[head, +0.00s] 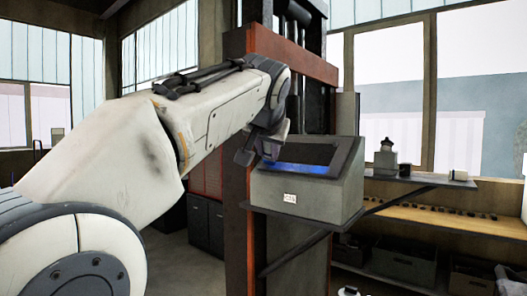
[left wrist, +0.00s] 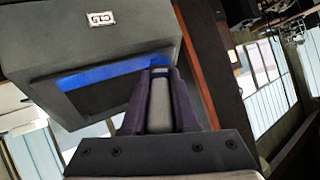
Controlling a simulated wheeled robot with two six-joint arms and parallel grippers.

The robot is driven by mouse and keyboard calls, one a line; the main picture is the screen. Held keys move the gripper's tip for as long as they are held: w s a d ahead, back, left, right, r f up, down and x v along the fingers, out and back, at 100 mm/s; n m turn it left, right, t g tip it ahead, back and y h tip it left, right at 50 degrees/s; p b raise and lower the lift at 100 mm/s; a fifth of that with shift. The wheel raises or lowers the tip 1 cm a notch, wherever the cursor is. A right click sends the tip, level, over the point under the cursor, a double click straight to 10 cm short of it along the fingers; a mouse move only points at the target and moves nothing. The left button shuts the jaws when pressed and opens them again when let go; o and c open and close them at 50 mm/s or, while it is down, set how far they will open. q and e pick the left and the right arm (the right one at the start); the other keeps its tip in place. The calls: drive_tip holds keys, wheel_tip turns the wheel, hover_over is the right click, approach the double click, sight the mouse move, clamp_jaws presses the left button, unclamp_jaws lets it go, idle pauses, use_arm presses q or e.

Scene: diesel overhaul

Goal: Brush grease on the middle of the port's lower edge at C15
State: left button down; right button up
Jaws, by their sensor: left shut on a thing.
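A grey box with a sloping front and a white C15 label (head: 290,198) stands on a bracket in the head view. A dark rectangular port (head: 300,153) opens in its sloping face, with a bright blue strip (head: 297,168) along the lower edge. My left gripper (head: 262,148) is at the left side of the port. In the left wrist view, the gripper (left wrist: 160,88) is shut on a pale handle with a blue band, seemingly the brush (left wrist: 160,108). Its far end is near the right end of the blue strip (left wrist: 115,72); I cannot tell whether they touch.
A rust-red post (head: 240,110) stands behind the box at the left. At right, a shelf (head: 415,178) holds a dark bottle-like item (head: 386,158), above a wooden shelf (head: 460,220) and dark bins (head: 403,262). Air in front of the box looks clear.

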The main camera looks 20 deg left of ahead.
use_arm(q)
drive_tip(key=s+d, duration=0.4)
drive_tip(key=d, duration=0.7)
drive_tip(key=shift+d+b, duration=0.3)
drive_tip(key=shift+d, duration=0.05)
idle(0.6)
drive_tip(key=shift+a, duration=0.1)
drive_tip(key=shift+w+a+p, duration=0.15)
drive_tip(key=shift+w+a, duration=0.6)
drive_tip(key=shift+a, duration=1.35)
drive_tip(key=shift+w+a+p, duration=0.1)
drive_tip(key=shift+w+a, duration=0.65)
drive_tip(key=shift+a, duration=1.4)
drive_tip(key=shift+w+a+p, duration=0.15)
drive_tip(key=shift+w+a, duration=0.6)
drive_tip(key=shift+a, duration=1.35)
drive_tip(key=s+a+r+p, duration=0.1)
drive_tip(key=s+r+p, duration=0.2)
drive_tip(key=r, duration=0.1)
drive_tip(key=shift+s+r, duration=0.2)
drive_tip(key=shift+r, duration=0.2)
drive_tip(key=shift+a, duration=0.1)
